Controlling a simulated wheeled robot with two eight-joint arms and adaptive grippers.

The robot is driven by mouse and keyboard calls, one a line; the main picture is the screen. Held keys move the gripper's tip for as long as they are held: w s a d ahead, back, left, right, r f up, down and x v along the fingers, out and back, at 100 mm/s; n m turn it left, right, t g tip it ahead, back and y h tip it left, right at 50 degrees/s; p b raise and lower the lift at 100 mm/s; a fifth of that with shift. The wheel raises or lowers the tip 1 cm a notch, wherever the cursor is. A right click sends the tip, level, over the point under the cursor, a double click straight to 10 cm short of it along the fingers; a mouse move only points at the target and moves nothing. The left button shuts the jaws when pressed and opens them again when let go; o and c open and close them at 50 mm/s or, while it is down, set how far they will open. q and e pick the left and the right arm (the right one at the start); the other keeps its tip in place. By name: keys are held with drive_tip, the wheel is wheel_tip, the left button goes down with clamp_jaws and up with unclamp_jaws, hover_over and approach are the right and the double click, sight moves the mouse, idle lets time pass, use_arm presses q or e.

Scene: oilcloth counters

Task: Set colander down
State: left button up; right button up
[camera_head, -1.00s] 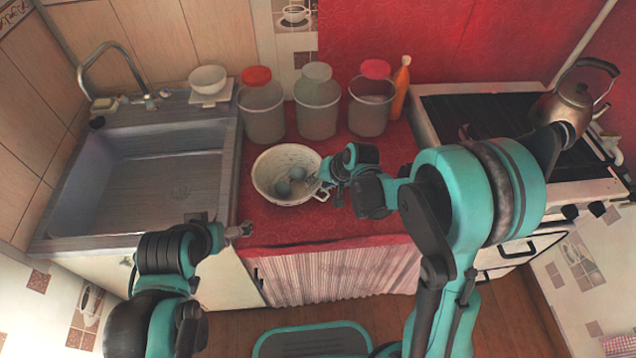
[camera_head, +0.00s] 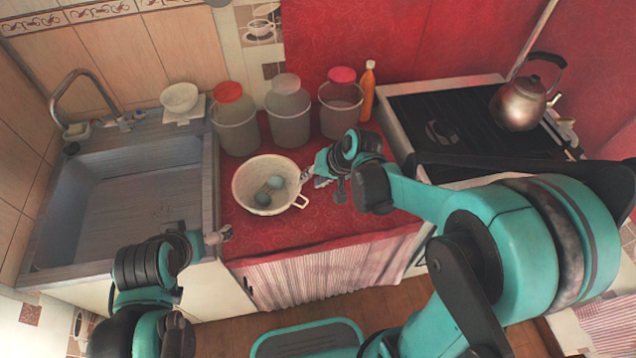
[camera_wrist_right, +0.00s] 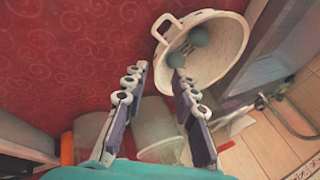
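The white colander (camera_head: 243,198) sits upright on the red counter, with two blue-grey round things (camera_head: 269,190) inside. A handle (camera_head: 300,202) sticks out on its right side. My right gripper (camera_head: 314,178) is just right of the colander, near that handle. In the right wrist view the gripper (camera_wrist_right: 155,72) is open with nothing between its fingers. The colander (camera_wrist_right: 228,45) lies beyond the right fingertip there; I cannot tell if they touch. My left gripper (camera_head: 218,236) is empty near the sink's front right corner, and its opening is too small to judge.
Several lidded jars (camera_head: 287,115) and an orange bottle (camera_head: 367,92) stand behind the colander. The sink (camera_head: 130,205) is at left, with a white bowl (camera_head: 179,97) behind it. The stove with a kettle (camera_head: 520,105) is at right. Red counter in front of the colander is clear.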

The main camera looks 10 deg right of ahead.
drive_tip(key=s+d+r+n+t+h, duration=0.1)
drive_tip(key=s+d+r+h, duration=0.1)
drive_tip(key=s+d+r, duration=0.2)
drive_tip(key=s+d+r+n+t+h, duration=0.1)
drive_tip(key=s+d+r+h, duration=0.1)
drive_tip(key=s, duration=0.9)
drive_tip(key=shift+d+r+n+t, duration=0.4)
drive_tip(key=shift+d+r, duration=0.5)
drive_tip(key=shift+r, duration=0.2)
